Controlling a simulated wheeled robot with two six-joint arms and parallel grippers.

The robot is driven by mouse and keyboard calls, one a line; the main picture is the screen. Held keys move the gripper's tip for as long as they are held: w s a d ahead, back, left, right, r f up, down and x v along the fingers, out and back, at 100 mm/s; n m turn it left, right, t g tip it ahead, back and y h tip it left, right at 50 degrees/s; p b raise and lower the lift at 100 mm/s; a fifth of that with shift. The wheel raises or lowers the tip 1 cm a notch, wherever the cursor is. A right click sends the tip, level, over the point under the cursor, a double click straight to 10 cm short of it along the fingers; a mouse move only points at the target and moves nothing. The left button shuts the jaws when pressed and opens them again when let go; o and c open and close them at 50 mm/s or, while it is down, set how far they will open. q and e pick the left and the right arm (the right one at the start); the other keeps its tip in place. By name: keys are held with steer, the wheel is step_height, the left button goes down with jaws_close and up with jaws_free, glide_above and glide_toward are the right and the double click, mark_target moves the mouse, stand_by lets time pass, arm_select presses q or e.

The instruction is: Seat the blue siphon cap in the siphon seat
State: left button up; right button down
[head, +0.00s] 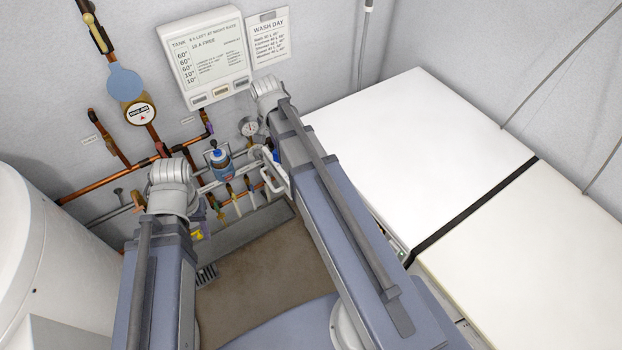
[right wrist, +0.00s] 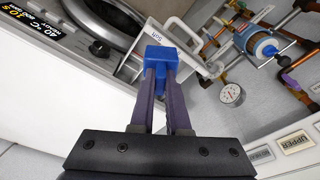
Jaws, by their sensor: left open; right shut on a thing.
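The blue siphon cap (right wrist: 160,57) is a small blue block between the fingertips of my right gripper (right wrist: 160,72), which is shut on it. In the right wrist view it overlaps a white labelled drawer-like part (right wrist: 152,36) beside the washer. I cannot tell whether it touches that part. The siphon seat cannot be made out; the cap and fingers cover this area.
A white looped handle (head: 274,174) stands out beside my right arm. Copper pipes, a pressure gauge (head: 249,127) and a blue-topped filter (head: 220,160) line the wall. White machine tops (head: 430,130) fill the right. A white tank (head: 40,250) stands at left.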

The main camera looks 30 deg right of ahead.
steer(key=d+m+g, duration=0.1)
steer(key=d+m, duration=0.5)
steer(key=d, duration=0.7)
step_height(320, 180, down, 14)
steer(key=b, duration=1.4)
steer(key=shift+w+a+h, duration=0.25)
steer(key=shift+h, duration=0.05)
steer(key=shift+f, duration=0.1)
step_height(320, 180, down, 4)
steer(key=b, duration=0.4)
steer(key=shift+f, duration=0.1)
steer(key=shift+f, duration=0.1)
steer(key=shift+f+b, duration=0.15)
steer(key=shift+b, duration=0.25)
steer(key=c, duration=1.2)
jaws_free()
